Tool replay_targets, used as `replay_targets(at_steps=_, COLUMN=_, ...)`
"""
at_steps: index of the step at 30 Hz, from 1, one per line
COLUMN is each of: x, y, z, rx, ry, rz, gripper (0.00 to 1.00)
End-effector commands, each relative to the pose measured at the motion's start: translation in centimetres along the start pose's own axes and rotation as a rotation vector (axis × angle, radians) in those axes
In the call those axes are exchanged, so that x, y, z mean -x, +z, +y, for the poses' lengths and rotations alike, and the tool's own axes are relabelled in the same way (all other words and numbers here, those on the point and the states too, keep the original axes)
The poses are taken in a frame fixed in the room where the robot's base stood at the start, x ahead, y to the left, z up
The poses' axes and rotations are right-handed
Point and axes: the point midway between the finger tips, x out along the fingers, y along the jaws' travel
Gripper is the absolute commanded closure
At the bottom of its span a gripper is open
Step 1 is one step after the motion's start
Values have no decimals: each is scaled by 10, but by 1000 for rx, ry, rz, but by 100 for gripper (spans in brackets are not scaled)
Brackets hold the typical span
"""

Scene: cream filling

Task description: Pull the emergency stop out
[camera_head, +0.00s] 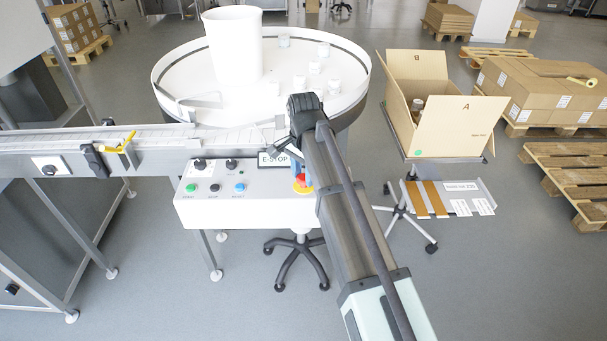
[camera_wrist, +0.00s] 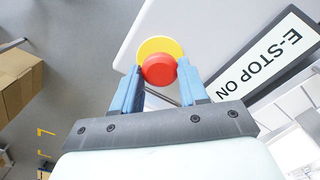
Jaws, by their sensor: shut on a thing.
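The emergency stop is a red button on a yellow round base, on the right part of the white control panel (camera_head: 248,210). In the wrist view the red button (camera_wrist: 159,69) sits between the two blue fingertips of my gripper (camera_wrist: 158,78), with the yellow base (camera_wrist: 160,47) behind it. My gripper is shut on the red button, one finger on each side. In the head view my arm partly covers the emergency stop (camera_head: 302,182). A sign (camera_wrist: 262,62) beside it reads "E-STOP ON".
The panel also has green, black and blue buttons (camera_head: 214,188) and two dark knobs (camera_head: 231,164). A conveyor (camera_head: 150,150) runs behind the panel to a round white turntable (camera_head: 170,75) with small jars. An open cardboard box (camera_head: 455,125) stands at the right.

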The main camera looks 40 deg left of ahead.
Motion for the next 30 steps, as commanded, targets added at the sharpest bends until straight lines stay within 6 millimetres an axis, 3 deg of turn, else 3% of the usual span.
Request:
replay_targets(at_steps=4, x=14, y=-1, z=-1, rx=-1, ry=-1, rz=0, gripper=100)
replay_targets(at_steps=11, x=15, y=-1, z=-1, rx=-1, ry=-1, rz=0, gripper=100)
replay_targets(at_steps=12, x=15, y=-1, z=-1, rx=-1, ry=-1, rz=0, gripper=56)
replay_targets(at_steps=20, x=14, y=-1, z=0, rx=-1, ry=0, rz=0, gripper=31)
replay_targets(at_steps=30, x=18, y=-1, z=0, rx=-1, ry=-1, rz=0, gripper=31)
